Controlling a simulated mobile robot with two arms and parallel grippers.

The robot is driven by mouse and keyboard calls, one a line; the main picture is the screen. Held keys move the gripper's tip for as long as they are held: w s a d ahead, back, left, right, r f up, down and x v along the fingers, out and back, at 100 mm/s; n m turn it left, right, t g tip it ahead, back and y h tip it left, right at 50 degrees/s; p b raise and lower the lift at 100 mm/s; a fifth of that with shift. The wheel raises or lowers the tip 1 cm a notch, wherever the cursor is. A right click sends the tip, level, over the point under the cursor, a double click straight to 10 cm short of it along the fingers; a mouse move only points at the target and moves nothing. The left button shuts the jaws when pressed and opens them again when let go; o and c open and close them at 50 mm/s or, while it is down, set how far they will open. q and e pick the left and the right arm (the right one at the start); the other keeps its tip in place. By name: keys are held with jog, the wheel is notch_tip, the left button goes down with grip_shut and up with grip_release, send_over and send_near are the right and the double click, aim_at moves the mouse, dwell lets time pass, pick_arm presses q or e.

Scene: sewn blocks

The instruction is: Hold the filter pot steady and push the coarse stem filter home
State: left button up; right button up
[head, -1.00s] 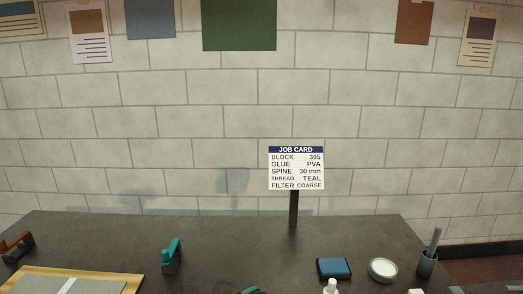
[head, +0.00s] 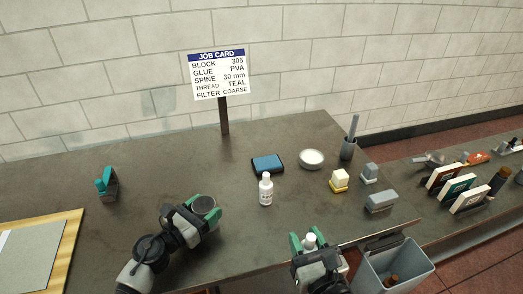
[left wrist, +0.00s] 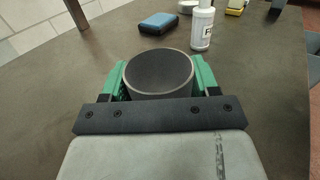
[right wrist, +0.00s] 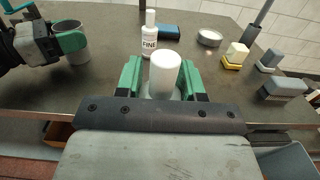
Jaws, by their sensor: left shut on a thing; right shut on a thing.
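The filter pot (head: 204,204) is a grey, open-topped round cup, standing upright on the bench at its left front. My left gripper (head: 201,212) is shut around it; the left wrist view shows its wide mouth (left wrist: 159,70) between green fingers, with no filter seen inside. My right gripper (head: 308,244) is shut on a white rounded cylinder (right wrist: 165,74), which appears to be the stem filter, near the front edge. Its label is hidden. It is apart from the pot, to its right. A white bottle (right wrist: 149,40) marked FINE stands on the bench.
A blue pad (head: 267,164), a round white dish (head: 311,158), a pen cup (head: 348,148) and small blocks (head: 340,180) stand behind and right. A grey bin (head: 388,265) is at the front right. The job card (head: 218,75) reads FILTER COARSE.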

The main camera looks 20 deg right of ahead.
jog(key=w+a+r+n+y, duration=0.1)
jog(key=w+a+r+y, duration=0.1)
jog(key=w+a+r, duration=0.3)
jog(key=w+a+r+n+y, duration=0.2)
jog(key=w+a+r, duration=0.3)
jog(key=w+a, duration=0.9)
jog(key=shift+w+a+r+g+y, duration=0.25)
jog(key=shift+w+r+g+y, duration=0.05)
jog(key=shift+w+r, duration=0.1)
jog(key=shift+s, duration=0.1)
jog(key=shift+f, duration=2.9)
jog(key=shift+f, duration=1.9)
jog(key=shift+r, duration=0.15)
jog(key=shift+r, duration=1.35)
jog(key=shift+f, duration=0.1)
